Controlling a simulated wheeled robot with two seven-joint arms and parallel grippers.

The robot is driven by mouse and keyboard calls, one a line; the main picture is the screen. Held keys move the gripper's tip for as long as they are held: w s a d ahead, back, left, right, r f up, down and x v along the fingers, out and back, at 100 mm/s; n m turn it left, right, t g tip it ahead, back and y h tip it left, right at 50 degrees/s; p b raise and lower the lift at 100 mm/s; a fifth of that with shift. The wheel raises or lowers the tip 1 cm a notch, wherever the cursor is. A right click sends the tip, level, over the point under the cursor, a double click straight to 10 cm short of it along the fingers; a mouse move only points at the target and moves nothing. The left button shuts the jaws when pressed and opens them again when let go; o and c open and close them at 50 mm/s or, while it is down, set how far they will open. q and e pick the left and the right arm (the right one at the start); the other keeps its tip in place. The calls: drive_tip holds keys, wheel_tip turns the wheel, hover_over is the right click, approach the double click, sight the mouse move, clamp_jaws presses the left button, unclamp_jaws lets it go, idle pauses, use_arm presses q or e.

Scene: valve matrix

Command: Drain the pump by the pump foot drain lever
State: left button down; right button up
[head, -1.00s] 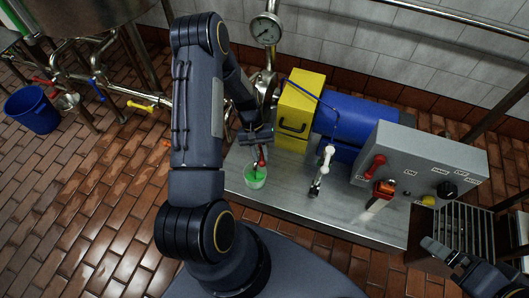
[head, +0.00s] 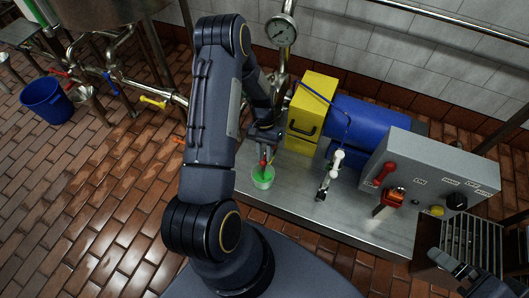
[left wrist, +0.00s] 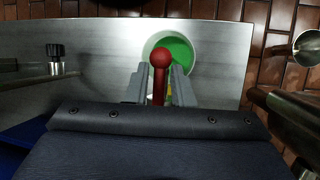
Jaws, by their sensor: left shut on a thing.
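The pump foot drain lever (left wrist: 159,62) has a red ball knob and a red stem. In the left wrist view it stands between the two fingers of my left gripper (left wrist: 160,88), which is shut on it. In the head view the red knob (head: 263,159) shows just below my left gripper (head: 265,146). A pale cup with green liquid (head: 262,178) stands on the steel bench under the lever; it also shows behind the knob in the left wrist view (left wrist: 186,50). The lever's base is hidden. My right gripper (head: 455,268) is at the lower right; its fingers are unclear.
A yellow box (head: 312,105) and a blue motor (head: 365,125) stand behind on the steel bench (head: 290,200). A grey control box (head: 440,165) carries red levers. A gauge (head: 281,30) rises behind my left arm.

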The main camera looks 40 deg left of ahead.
use_arm(q)
drive_tip(key=shift+a, duration=0.1)
drive_tip(key=c, duration=1.5)
unclamp_jaws()
drive_tip(key=shift+o, duration=0.2)
drive_tip(key=shift+r, duration=0.1)
drive_tip(key=shift+r, duration=0.3)
wheel_tip(320, 180, up, 3)
drive_tip(key=shift+s+r+p, duration=0.1)
drive_tip(key=shift+p, duration=0.65)
drive_tip(key=s+d+r+p, duration=0.4)
drive_tip(key=s+d+r, duration=0.5)
drive_tip(key=s, duration=0.1)
drive_tip(key=shift+s, duration=0.4)
